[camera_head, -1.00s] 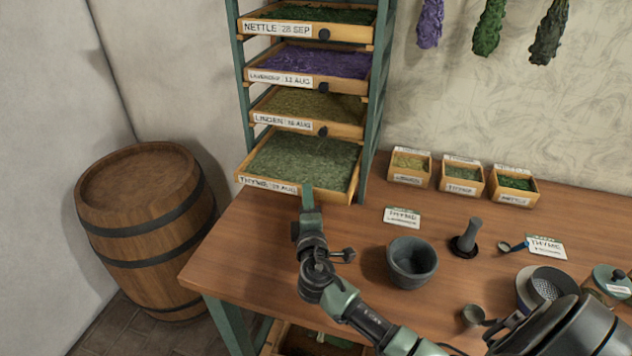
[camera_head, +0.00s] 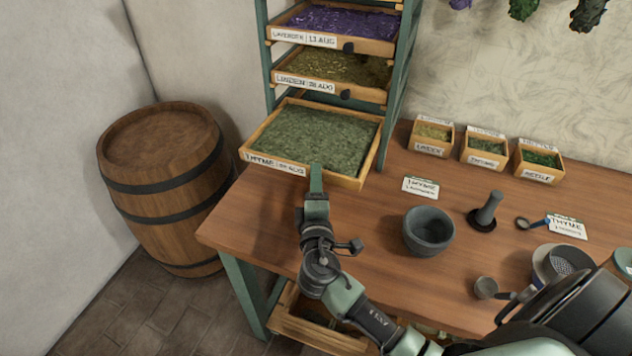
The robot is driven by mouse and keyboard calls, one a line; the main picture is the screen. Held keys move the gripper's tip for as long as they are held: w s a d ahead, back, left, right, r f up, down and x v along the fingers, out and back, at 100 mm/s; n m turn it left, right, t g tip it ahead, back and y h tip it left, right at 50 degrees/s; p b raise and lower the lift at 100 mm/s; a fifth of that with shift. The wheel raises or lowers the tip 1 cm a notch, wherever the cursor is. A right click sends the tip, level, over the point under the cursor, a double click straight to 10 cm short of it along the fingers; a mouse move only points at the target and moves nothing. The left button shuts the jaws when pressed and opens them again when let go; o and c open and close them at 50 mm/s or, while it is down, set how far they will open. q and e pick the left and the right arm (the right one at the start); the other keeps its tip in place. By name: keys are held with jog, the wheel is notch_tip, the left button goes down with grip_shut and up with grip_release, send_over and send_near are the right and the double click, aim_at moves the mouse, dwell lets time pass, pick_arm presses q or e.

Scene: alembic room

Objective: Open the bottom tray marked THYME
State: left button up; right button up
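The bottom tray marked THYME (camera_head: 352,182) is a wooden tray of grey-green herb in the green rack. It sticks out toward me further than the trays above it, past the rack's front posts. My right gripper (camera_head: 316,178) is at the tray's front edge, just right of its label, where the knob would be. The knob is hidden behind the gripper. The fingers show edge-on, so I cannot see whether they are closed on it. My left gripper is not in view.
The linden tray (camera_head: 372,94) and lavender tray (camera_head: 375,45) sit above. On the table (camera_head: 270,225) stand a stone mortar (camera_head: 428,240), a pestle (camera_head: 488,210) and small herb boxes (camera_head: 484,160). A barrel (camera_head: 165,215) stands at left.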

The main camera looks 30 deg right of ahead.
jog(key=b+v, duration=0.2)
jog(key=v, duration=0.5)
jog(key=shift+s+a, duration=0.2)
jog(key=shift+s, duration=0.15)
dwell(0.4)
